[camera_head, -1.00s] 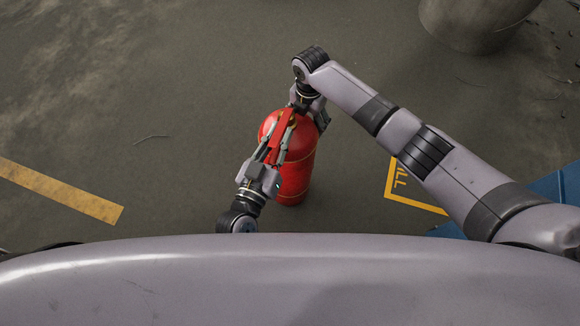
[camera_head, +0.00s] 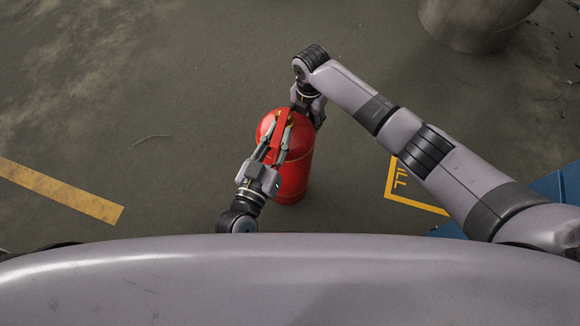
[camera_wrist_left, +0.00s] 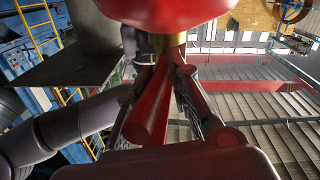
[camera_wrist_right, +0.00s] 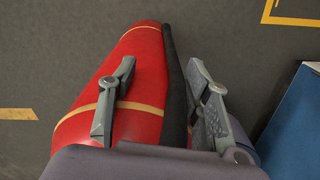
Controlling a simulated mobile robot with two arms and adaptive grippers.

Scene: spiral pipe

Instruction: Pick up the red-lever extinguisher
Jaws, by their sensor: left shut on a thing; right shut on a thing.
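The red extinguisher (camera_head: 295,182) stands on the floor, upright or nearly so, with a gold band round its body. Its red lever (camera_head: 282,130) and brass neck are at the top. My left gripper (camera_head: 277,143) is shut on the red lever; the left wrist view shows the fingers (camera_wrist_left: 168,75) along the lever near the brass neck. My right gripper (camera_head: 309,110) is at the extinguisher's far upper side. In the right wrist view its fingers (camera_wrist_right: 165,95) stand either side of the red body's edge and a black hose (camera_wrist_right: 175,95); the exact contact is hidden.
A grey round container (camera_head: 475,25) stands at the back right. Yellow floor markings (camera_head: 60,190) lie at the left, and a yellow-framed marking (camera_head: 415,205) and blue object (camera_head: 562,185) at the right. The floor beyond and left of the extinguisher is clear.

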